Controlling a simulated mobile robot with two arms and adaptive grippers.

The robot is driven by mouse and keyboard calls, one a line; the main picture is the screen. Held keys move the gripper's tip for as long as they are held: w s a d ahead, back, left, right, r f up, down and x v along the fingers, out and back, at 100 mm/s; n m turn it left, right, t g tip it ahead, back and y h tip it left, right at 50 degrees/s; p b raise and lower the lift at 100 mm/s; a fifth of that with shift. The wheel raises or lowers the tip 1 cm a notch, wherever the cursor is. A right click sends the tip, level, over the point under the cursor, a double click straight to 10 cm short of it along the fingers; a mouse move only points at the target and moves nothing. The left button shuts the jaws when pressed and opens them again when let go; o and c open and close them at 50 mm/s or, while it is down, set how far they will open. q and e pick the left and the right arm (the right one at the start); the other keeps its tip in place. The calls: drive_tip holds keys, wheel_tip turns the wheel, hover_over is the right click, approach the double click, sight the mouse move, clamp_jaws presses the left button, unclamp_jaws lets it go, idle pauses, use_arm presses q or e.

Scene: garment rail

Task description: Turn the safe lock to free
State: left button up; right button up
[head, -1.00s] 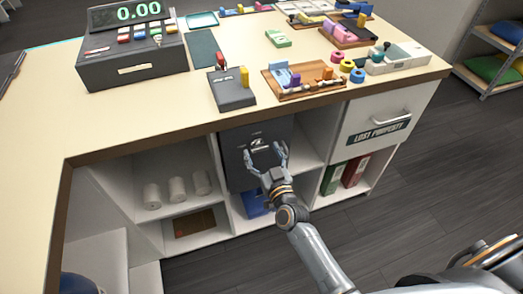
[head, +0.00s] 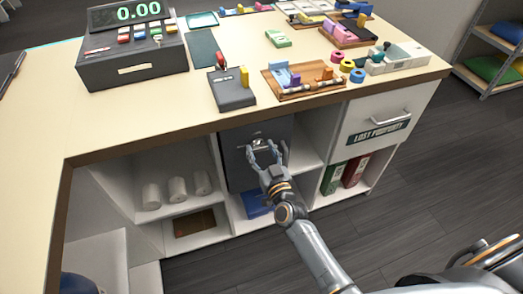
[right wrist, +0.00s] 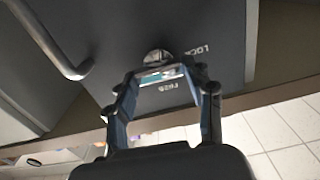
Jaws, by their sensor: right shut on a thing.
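The safe (head: 240,176) is a dark grey box front under the counter, just left of the drawer. Its lock is a small metal knob (right wrist: 158,57) with a pale bar across it, seen in the right wrist view. A LOCK label (right wrist: 197,49) is printed to the knob's right and a FREE label (right wrist: 176,88), upside down, lies just below it in that view. My right gripper (head: 266,147) is at the safe's front, shut on the lock knob with a finger on each side. It also shows in the right wrist view (right wrist: 166,78). My left gripper is out of view.
A LOST PROPERTY drawer (head: 385,118) with a metal handle (head: 391,118) is right of the safe. Open shelves beside and below hold white rolls (head: 178,189) and binders (head: 343,174). The counter edge (head: 190,130) overhangs the safe. A cash register (head: 133,50) stands on top.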

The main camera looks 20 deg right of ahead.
drive_tip(key=m, duration=0.4)
drive_tip(key=shift+d, duration=0.1)
drive_tip(key=m, duration=0.4)
drive_tip(key=shift+f+m, duration=0.1)
drive_tip(key=shift+m, duration=0.3)
drive_tip(key=m, duration=0.4)
drive_tip(key=shift+d+f+m+b, duration=0.1)
drive_tip(key=shift+d+m+b, duration=0.05)
drive_tip(key=shift+m+b, duration=0.6)
drive_tip(key=shift+m, duration=1.55)
drive_tip(key=o, duration=1.2)
drive_tip(key=shift+c, duration=0.2)
drive_tip(key=shift+s, duration=0.1)
